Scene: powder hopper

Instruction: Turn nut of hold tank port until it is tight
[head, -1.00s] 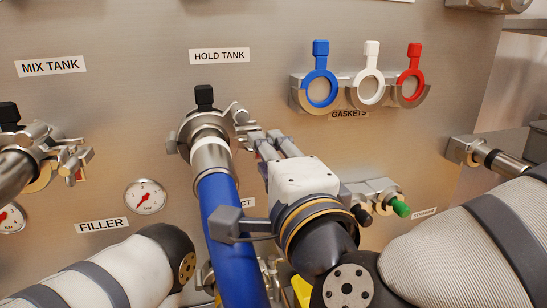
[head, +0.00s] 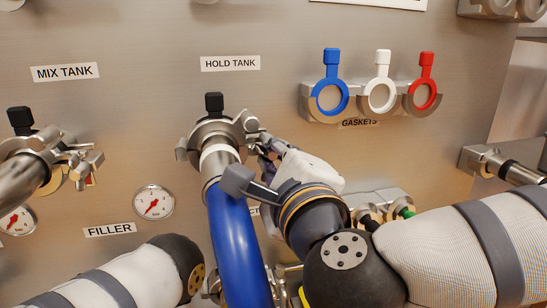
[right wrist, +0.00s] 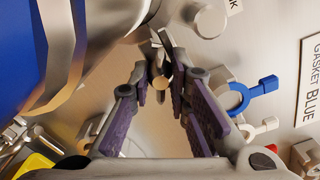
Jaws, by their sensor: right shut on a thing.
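The hold tank port (head: 212,133) is under the HOLD TANK label, with a steel clamp around the joint and a blue hose (head: 238,245) running down from it. The clamp's nut (right wrist: 160,83) shows between my fingertips in the right wrist view. My right gripper (head: 264,146) reaches in from the lower right to the clamp's right side; in the right wrist view its purple-padded fingers (right wrist: 160,88) are shut on the nut. In the head view the fingers partly hide the nut. My left gripper is out of view; only part of my left arm shows at lower left.
The mix tank port (head: 40,160) with its own clamp is at left. A pressure gauge (head: 154,201) sits between the ports. Blue (head: 331,97), white (head: 380,95) and red (head: 424,94) gaskets hang at upper right. Small valves (head: 385,208) lie right of my right gripper.

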